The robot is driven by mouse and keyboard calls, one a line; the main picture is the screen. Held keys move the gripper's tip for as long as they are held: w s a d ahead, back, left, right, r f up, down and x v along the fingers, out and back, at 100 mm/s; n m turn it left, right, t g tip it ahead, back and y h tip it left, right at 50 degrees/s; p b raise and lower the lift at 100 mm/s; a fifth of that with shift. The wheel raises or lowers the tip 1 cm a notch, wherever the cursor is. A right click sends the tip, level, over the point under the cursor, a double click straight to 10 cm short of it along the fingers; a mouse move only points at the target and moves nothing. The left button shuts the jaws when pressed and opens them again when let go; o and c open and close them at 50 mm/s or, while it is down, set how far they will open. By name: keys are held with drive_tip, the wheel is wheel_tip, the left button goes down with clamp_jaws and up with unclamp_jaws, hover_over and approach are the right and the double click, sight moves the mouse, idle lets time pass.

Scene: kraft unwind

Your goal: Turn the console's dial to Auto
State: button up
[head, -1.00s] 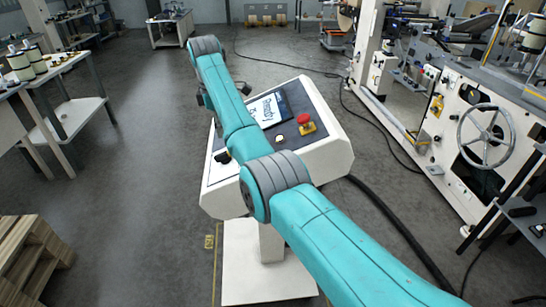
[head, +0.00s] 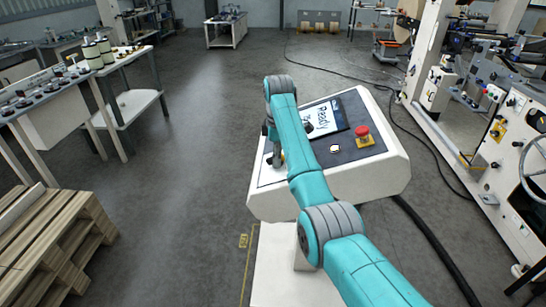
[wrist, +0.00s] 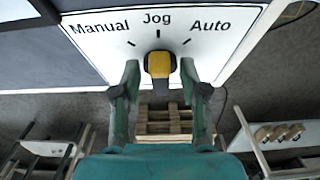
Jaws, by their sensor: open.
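The console (head: 380,172) is a white sloped box on a pedestal. Its dial (wrist: 160,64), yellow and dark, shows in the wrist view on a white panel, below the labels Manual, Jog and Auto from left to right. The dial looks upright, in line with the middle tick under Jog. My gripper (wrist: 160,72) is open, one finger on each side of the dial. I see gaps beside it, and contact cannot be made out. In the head view my gripper (head: 275,155) is over the console's left end, and my arm hides part of the panel.
The console also bears a screen reading Ready (head: 324,117), a red stop button (head: 362,132) on yellow and a pale button (head: 335,149). Wooden pallets (head: 50,240) stand at the left front. A large machine is at the right. The floor left of the console is clear.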

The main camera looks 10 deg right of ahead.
drive_tip(key=shift+f, duration=0.3)
drive_tip(key=c, duration=0.8)
drive_tip(key=shift+a+m, duration=0.1)
drive_tip(key=shift+m, duration=0.2)
drive_tip(key=m, duration=0.1)
drive_tip(key=m+t, duration=0.1)
drive_tip(key=m, duration=0.1)
drive_tip(key=shift+s+a+t+h, duration=0.1)
drive_tip(key=shift+s+t+h, duration=0.05)
drive_tip(key=shift+t+h, duration=0.2)
drive_tip(key=m, duration=0.2)
drive_tip(key=m+t+h, duration=0.1)
drive_tip(key=m, duration=0.1)
drive_tip(key=shift+s+a+m+h, duration=0.1)
drive_tip(key=shift+m+h, duration=0.15)
drive_tip(key=shift+m, duration=0.05)
